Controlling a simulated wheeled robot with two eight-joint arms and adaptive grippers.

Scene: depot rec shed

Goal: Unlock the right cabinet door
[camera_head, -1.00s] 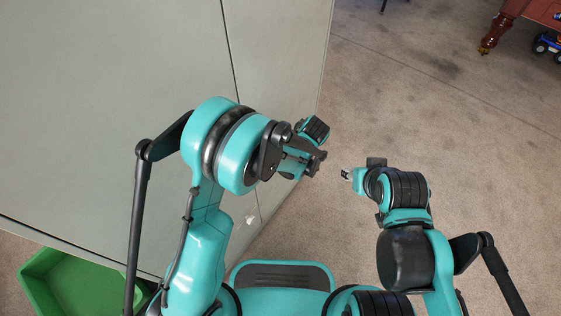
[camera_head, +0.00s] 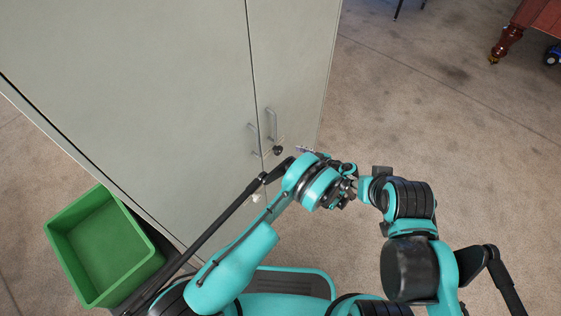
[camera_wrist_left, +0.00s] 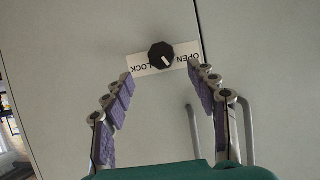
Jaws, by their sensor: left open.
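The grey cabinet's right door (camera_head: 300,62) carries a black knob (camera_head: 278,150) below the handles. In the left wrist view the black knob (camera_wrist_left: 160,56) sits on a white label (camera_wrist_left: 142,70) reading OPEN and LOCK upside down. A short pale mark on the knob points to the lower right in that view. My left gripper (camera_head: 307,150) is in front of the right door, beside the knob. In the wrist view its purple-padded fingers (camera_wrist_left: 161,77) are open and empty, on either side below the knob, apart from it. My right gripper (camera_head: 351,186) is partly hidden by the left wrist.
Two bar handles, left (camera_head: 254,140) and right (camera_head: 271,124), stand out near the door seam. A dark red furniture leg (camera_head: 506,42) is at upper right. Carpet (camera_head: 430,110) right of the cabinet is clear.

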